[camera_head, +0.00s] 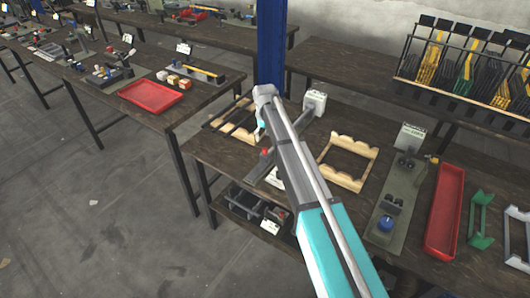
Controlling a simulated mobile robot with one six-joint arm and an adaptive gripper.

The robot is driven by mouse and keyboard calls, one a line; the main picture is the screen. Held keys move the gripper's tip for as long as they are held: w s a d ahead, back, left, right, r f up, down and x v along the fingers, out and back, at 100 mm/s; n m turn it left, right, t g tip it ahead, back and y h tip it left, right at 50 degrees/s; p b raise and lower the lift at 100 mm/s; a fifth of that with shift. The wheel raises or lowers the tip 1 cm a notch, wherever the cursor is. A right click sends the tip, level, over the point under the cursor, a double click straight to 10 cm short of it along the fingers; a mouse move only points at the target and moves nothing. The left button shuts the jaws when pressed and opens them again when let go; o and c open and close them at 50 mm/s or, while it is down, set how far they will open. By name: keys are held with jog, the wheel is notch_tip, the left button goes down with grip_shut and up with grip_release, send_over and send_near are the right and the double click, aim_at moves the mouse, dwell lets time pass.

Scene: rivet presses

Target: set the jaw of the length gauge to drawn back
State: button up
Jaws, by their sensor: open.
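A bench fixture stands behind my arm, with a white box (315,102) at its far end and a red knob (265,152) at its near left. Its middle is hidden by my arm, and I cannot tell for certain that it is the length gauge or how its jaw stands. A second fixture on a grey-green plate (386,243), with a blue knob (385,223), stands to the right. My gripper (258,135) is small and partly hidden at the end of my arm, left of the first fixture and above the bench. It is open, with nothing seen in it.
Wooden cradles (348,162) lie on either side of the first fixture. A red tray (445,212) and a green bracket (480,220) are at the right. A blue post (271,45) rises behind my wrist. A rack (465,90) stands on the back bench.

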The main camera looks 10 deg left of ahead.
aim_at(265, 148)
jog(key=shift+f+b, duration=3.05)
jog(key=shift+f, duration=0.25)
grip_shut()
